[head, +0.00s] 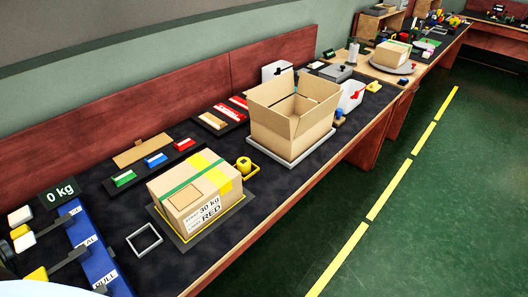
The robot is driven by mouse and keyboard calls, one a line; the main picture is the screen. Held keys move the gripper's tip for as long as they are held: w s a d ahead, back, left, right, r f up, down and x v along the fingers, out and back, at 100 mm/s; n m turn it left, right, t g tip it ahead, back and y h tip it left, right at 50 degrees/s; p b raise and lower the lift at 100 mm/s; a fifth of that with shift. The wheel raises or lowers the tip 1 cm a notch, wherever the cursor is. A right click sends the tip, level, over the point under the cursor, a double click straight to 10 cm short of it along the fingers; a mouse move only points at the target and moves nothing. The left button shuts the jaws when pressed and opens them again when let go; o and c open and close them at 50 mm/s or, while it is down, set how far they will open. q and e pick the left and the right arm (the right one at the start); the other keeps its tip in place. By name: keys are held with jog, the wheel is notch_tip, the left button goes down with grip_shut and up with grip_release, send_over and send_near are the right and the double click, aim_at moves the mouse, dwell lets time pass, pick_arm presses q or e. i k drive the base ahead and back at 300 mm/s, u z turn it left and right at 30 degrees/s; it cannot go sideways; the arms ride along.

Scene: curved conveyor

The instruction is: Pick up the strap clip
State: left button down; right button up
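I cannot pick out the strap clip with certainty. A closed cardboard box (197,197) marked "30 kg" and "RED" sits on a dark plate with a yellow edge. A green strap (192,180) and a yellow band (212,168) run over its top. A small grey square frame (132,243) lies on the dark bench mat to the left of the box. A blue panel (92,256) with white labels, one reading "PULL", is at the lower left, with dark levers beside it. Neither of my grippers can be made out.
An open cardboard box (292,125) stands farther back on a grey plate. Green, blue and red blocks (155,160) lie along the bench's back. A yellow roll (243,165) sits behind the closed box. A "0 kg" display (60,193) stands at left. The green floor is clear.

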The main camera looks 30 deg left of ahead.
aim_at(243, 163)
jog(key=u, duration=0.7)
jog(key=i, duration=1)
jog(key=u, duration=1.05)
